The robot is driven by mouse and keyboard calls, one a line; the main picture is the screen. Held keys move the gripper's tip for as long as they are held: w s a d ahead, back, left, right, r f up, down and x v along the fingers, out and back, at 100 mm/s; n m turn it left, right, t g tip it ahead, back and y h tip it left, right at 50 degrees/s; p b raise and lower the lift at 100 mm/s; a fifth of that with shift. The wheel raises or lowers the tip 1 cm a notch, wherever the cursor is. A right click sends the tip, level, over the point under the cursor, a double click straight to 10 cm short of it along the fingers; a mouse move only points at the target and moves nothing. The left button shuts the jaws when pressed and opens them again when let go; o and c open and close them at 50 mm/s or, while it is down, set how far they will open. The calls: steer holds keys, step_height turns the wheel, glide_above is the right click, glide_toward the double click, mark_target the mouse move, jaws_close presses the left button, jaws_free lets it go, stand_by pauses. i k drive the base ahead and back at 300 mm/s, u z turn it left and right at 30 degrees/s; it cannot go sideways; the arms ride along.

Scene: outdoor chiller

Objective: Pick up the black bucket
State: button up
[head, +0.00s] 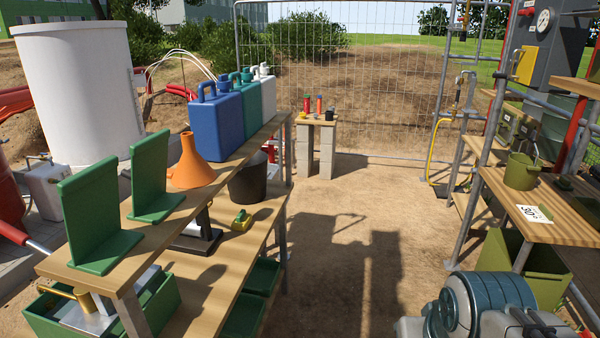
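The black bucket (248,184) stands on the lower shelf of the left wooden rack, toward its far end. Parts of my arm show at the bottom right of the head view, well apart from the bucket. I cannot make out my gripper's fingers in this view.
The top shelf (185,205) holds green angle brackets (95,225), an orange funnel (192,165) and blue, green and white canisters (216,120). A right rack (545,225) holds an olive pot (521,172). The sandy aisle between is clear.

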mark_target(249, 186)
steer(key=z, duration=0.05)
steer(key=i, duration=5.8)
steer(key=u, duration=4.35)
steer(key=i, duration=0.5)
steer(key=u, duration=0.4)
